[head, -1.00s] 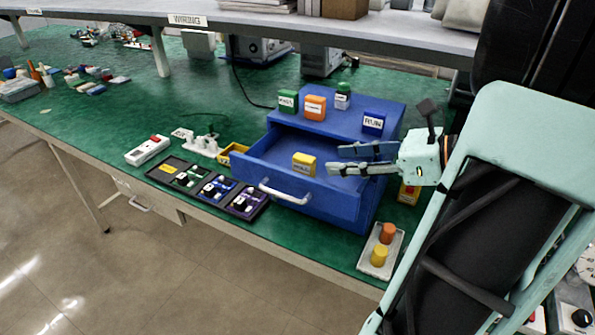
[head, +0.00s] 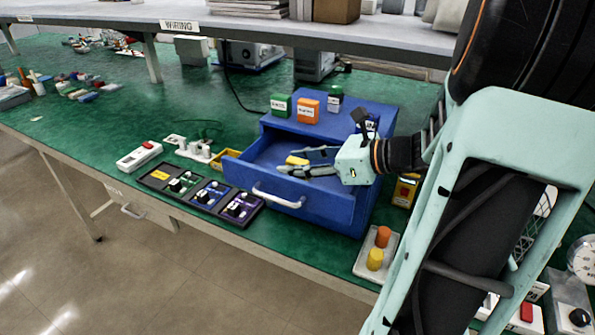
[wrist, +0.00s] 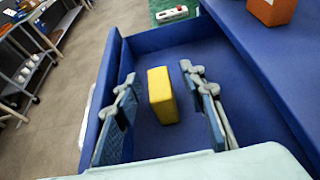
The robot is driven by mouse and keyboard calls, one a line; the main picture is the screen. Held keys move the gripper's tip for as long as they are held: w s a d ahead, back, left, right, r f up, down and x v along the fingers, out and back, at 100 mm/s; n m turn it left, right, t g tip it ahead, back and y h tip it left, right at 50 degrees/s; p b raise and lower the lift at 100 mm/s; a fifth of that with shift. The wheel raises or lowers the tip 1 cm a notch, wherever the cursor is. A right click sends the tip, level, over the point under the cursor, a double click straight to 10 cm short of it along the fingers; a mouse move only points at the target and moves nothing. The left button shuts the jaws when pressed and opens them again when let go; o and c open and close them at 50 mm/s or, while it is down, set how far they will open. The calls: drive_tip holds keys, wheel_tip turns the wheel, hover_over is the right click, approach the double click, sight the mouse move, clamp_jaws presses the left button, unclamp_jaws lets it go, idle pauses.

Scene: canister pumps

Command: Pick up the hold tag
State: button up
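The hold tag is a yellow block (head: 297,160) on the floor of the open blue drawer (head: 276,197). In the wrist view the yellow block (wrist: 161,95) shows whole, its label out of sight. My gripper (head: 287,161) is open, with its fingers reaching into the drawer area. In the wrist view one finger of my gripper (wrist: 159,77) is on each side of the block, with a gap on both sides. How far the fingertips are above the drawer floor I cannot tell. In the head view the fingers partly hide the block.
My wrist partly hides the blue block there. The drawer walls surround the fingers. A tray with orange and yellow knobs (head: 361,265) lies at the front right.

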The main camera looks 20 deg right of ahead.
clamp_jaws()
drive_tip(key=shift+r, duration=0.2)
